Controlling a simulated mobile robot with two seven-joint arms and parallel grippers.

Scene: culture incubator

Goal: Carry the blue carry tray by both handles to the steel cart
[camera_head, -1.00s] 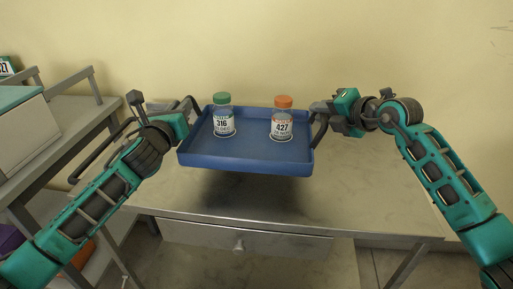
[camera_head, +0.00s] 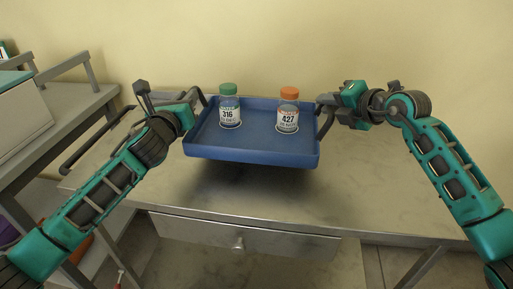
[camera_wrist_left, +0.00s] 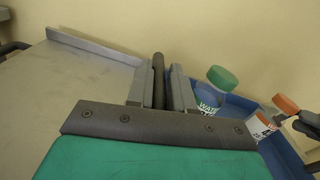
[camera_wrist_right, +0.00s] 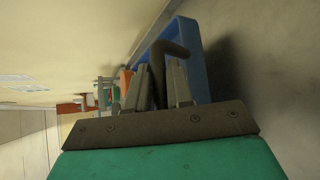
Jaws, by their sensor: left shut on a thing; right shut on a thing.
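The blue carry tray (camera_head: 250,147) is held in the air above a steel table in the head view.
The steel table (camera_head: 370,190) with a drawer (camera_head: 245,238) lies under the tray, its top bare around it. A dark rail (camera_head: 95,147) runs at its left end. At left stands a grey shelf unit (camera_head: 75,108) with a pale box (camera_head: 18,115). A wall closes the back.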

